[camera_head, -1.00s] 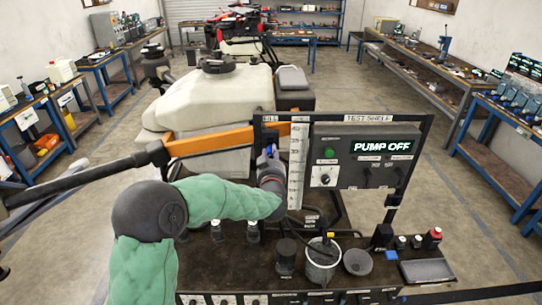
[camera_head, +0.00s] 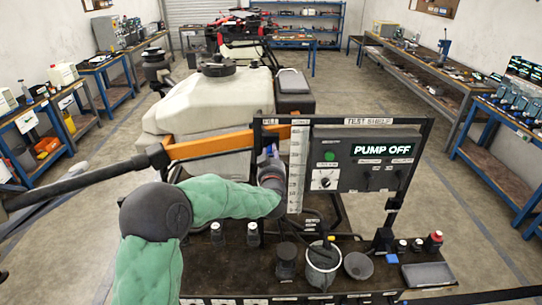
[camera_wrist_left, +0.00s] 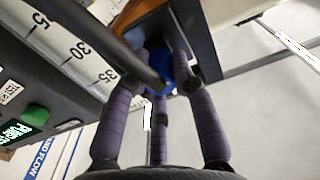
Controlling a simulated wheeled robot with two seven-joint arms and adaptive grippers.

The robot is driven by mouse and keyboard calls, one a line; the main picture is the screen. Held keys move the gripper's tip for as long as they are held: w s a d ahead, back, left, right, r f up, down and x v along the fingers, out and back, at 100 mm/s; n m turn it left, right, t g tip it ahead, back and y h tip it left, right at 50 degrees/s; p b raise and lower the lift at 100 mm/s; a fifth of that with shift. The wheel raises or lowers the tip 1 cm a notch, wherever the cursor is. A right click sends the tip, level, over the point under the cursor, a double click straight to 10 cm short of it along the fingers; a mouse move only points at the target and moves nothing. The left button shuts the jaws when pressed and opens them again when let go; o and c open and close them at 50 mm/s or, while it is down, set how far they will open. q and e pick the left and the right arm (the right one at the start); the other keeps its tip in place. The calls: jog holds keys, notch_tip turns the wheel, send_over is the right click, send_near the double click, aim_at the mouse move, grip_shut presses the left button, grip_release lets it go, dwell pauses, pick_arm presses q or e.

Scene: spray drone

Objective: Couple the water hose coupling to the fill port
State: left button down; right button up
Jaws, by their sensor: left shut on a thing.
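My left gripper (camera_head: 270,165) is at the left end of the test shelf, just left of the white scale. In the left wrist view its purple-grey fingers (camera_wrist_left: 160,95) close around a blue part (camera_wrist_left: 158,74), which seems to be the hose coupling. A thick black hose (camera_wrist_left: 105,45) runs from the upper left toward the fingers. The fingers hide much of the blue part. The fill port cannot be made out; whether the blue part touches anything beyond it cannot be told. My right gripper is not in view.
A control box (camera_head: 360,165) reads "PUMP OFF" right of the scale (camera_head: 298,168). The drone's white tank (camera_head: 215,100) and orange arm (camera_head: 215,143) lie behind my gripper. The cluttered bench (camera_head: 215,280) below holds a cup (camera_head: 322,268) and several small fittings.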

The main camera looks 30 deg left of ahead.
pick_arm(q)
jog(key=shift+w+a, duration=0.1)
jog(key=shift+w, duration=0.1)
jog(key=c, duration=1)
grip_release()
jog(key=shift+o, duration=0.2)
jog(key=shift+s, duration=0.15)
jog(key=v, duration=1.1)
jog(key=shift+s+d, duration=0.3)
jog(key=shift+d, duration=0.05)
jog(key=shift+f, duration=0.1)
